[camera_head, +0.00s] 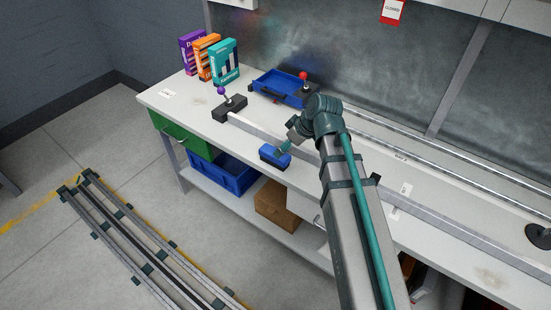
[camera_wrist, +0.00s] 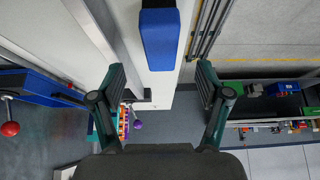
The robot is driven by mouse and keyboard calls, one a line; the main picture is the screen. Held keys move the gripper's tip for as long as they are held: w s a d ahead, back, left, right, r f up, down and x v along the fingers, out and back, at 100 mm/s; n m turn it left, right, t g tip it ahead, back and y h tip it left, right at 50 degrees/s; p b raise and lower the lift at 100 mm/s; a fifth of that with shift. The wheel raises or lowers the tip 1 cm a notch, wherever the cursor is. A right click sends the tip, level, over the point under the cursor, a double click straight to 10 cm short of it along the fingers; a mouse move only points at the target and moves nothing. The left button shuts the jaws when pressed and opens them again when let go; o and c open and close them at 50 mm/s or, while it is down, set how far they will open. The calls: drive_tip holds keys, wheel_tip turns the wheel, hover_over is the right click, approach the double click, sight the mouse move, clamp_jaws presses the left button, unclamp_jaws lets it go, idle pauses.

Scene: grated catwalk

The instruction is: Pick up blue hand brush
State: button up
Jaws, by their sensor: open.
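The blue hand brush (camera_head: 275,156) lies on the white workbench near its front edge, with a darker part along its lower side. In the wrist view the brush (camera_wrist: 160,38) shows as a blue block at the top middle, lined up with the gap between my fingers. My gripper (camera_wrist: 161,76) is open and empty, with one finger to each side of that gap. In the head view my gripper (camera_head: 286,145) is just above and behind the brush, partly hidden by my arm. I cannot tell the exact height between them.
Boxes (camera_head: 225,62) stand at the far left. A metal rail (camera_head: 258,130) runs along the bench close to the brush. The bench front edge is near.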

drive_tip(key=shift+p+x, duration=0.8)
drive_tip(key=shift+x, duration=3.65)
drive_tip(key=c, duration=1.4)
drive_tip(key=shift+r, duration=0.2)
drive_tip(key=shift+c, duration=0.2)
drive_tip(key=shift+r+b, duration=0.3)
drive_tip(key=shift+r, duration=0.25)
drive_tip(key=s+d+r+b, duration=0.3)
drive_tip(key=s+r+b, duration=0.3)
drive_tip(key=s+r, duration=0.5)
drive_tip(key=shift+s+d+r+b, duration=0.2)
drive_tip(key=shift+s+d+b, duration=0.2)
drive_tip(key=shift+s, duration=0.85)
drive_tip(key=shift+r, duration=0.1)
